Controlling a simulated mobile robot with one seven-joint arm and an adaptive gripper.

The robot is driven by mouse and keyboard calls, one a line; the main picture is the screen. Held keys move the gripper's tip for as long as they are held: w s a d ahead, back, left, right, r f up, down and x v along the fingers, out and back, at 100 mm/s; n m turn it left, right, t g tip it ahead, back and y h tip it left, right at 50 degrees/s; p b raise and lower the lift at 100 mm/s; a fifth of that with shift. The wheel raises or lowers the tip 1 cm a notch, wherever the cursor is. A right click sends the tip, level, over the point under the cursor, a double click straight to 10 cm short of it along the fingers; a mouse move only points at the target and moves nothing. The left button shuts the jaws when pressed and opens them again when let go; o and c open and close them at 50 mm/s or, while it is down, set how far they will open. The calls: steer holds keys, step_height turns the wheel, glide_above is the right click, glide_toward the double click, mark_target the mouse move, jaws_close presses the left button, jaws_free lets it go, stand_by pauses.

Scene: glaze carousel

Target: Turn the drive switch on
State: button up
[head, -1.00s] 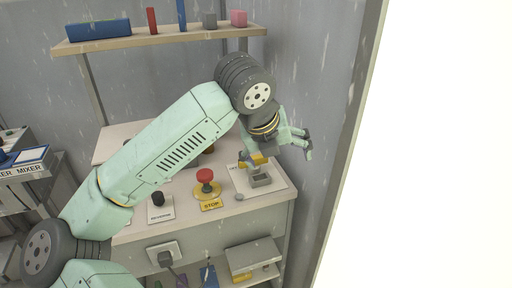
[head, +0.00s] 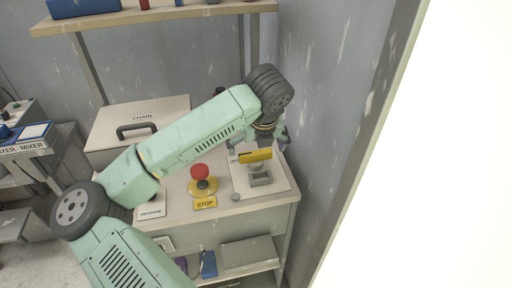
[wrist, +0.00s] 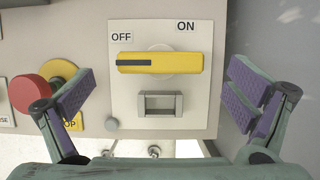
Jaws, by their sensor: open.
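The drive switch is a yellow rotary handle (wrist: 160,62) on a pale plate (wrist: 125,88) with OFF and ON labels, seen in the wrist view. The handle lies level, and its dark-marked end points left, just below the OFF label (wrist: 121,37); the ON label (wrist: 185,26) is at upper right. The handle also shows in the head view (head: 255,156). A grey bracket (wrist: 160,103) sits below the handle. My gripper (wrist: 160,95) is open and empty, its purple-padded fingers spread to either side of the plate. In the head view the fingers are mostly hidden behind my arm.
A red mushroom STOP button (head: 200,172) on a yellow base stands left of the switch plate. A box labelled CHAIN (head: 110,112) with a handle is further left. A grey wall (head: 330,110) rises close on the right. A loaded shelf (head: 160,16) hangs above.

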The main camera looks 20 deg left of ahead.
mark_target(255, 152)
steer(key=shift+p+x, duration=0.35)
steer(key=shift+x, duration=1.45)
steer(key=shift+c, duration=0.5)
steer(key=c, duration=1.1)
steer(key=shift+o, duration=0.2)
